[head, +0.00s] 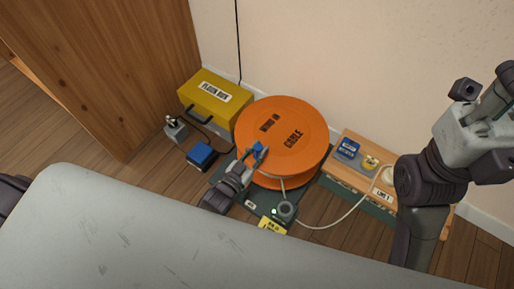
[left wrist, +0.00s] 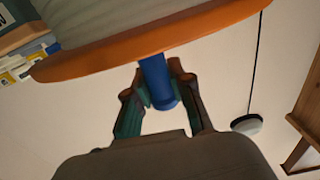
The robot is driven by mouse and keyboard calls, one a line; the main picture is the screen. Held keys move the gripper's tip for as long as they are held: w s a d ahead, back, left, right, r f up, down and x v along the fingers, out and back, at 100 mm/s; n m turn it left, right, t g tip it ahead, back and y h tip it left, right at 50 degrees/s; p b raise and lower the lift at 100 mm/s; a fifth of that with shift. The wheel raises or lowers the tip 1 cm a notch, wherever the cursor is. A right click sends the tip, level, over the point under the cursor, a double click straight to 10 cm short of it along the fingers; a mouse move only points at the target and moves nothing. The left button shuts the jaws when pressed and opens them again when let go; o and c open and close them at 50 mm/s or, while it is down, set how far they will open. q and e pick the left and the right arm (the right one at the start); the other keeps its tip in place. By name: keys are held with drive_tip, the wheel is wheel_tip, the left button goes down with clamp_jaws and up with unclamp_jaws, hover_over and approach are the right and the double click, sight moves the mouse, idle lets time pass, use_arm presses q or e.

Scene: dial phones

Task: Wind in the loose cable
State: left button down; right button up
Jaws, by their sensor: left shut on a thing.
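The orange cable reel (head: 290,122), lettered "WIND IN" and "CABLE", stands on a dark base at the middle of the head view. My left gripper (head: 254,156) is shut on the blue crank handle (head: 259,149) at the reel's lower left edge. In the left wrist view the handle (left wrist: 157,82) stands between the two fingers, under the orange flange (left wrist: 150,48). The pale loose cable (head: 340,219) runs from the reel past a round grey guide (head: 286,210) and curves right to a wooden-topped box. My right gripper is partly cut off at the upper right; its fingers are unclear.
A yellow box (head: 214,97), a small lever switch (head: 175,130) and a blue-topped box (head: 202,154) stand left of the reel. The wooden-topped box (head: 348,172) stands close on its right. The wall is behind; a grey surface (head: 180,230) fills the front.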

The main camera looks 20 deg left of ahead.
use_arm(q)
drive_tip(key=shift+d, duration=0.1)
drive_tip(key=c, duration=1)
unclamp_jaws()
drive_tip(key=shift+w, duration=0.1)
wheel_tip(320, 180, up, 10)
